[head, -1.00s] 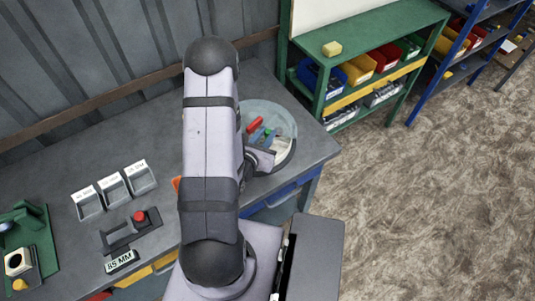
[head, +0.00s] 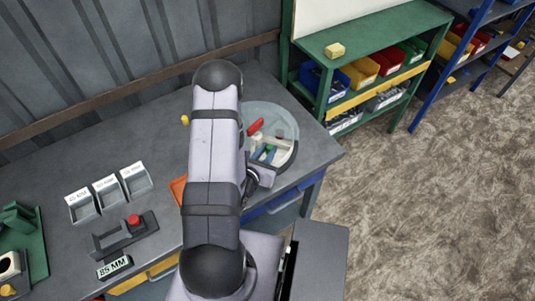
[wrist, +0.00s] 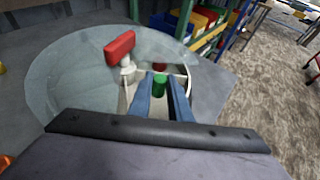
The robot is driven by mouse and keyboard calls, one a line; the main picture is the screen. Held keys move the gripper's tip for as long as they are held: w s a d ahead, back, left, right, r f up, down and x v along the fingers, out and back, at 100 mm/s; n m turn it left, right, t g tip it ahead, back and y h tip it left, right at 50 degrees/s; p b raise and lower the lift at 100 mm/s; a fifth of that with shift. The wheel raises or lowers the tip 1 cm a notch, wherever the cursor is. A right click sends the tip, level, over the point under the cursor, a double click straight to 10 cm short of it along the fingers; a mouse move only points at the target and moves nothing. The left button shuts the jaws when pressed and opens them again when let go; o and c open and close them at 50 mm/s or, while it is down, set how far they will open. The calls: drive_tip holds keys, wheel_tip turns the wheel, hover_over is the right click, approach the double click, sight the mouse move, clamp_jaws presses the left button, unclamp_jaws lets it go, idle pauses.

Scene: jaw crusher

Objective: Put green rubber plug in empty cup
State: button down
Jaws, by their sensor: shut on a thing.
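The green rubber plug (wrist: 159,84) is upright between the two blue fingers of my gripper (wrist: 160,95) in the wrist view. The gripper is shut on it, over the round translucent plate. In the head view the plug (head: 269,149) shows as a small green spot at my gripper (head: 266,154). A pale-walled holder (wrist: 184,70) lies around and beyond the fingertips, with a dark red piece (wrist: 160,67) in it. I cannot tell an empty cup there; the fingers hide part of the holder.
A bright red block (wrist: 120,47) on a white stem stands just left of the holder. The round translucent plate (wrist: 70,75) lies on the grey bench. Three labelled trays (head: 108,192) and a red-button device (head: 128,232) stand farther left. A green shelf (head: 390,30) stands beyond the bench.

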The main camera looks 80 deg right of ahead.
drive_tip(key=shift+f, duration=1.15)
drive_tip(key=shift+f, duration=0.1)
drive_tip(key=shift+f, duration=0.15)
drive_tip(key=c, duration=1.9)
unclamp_jaws()
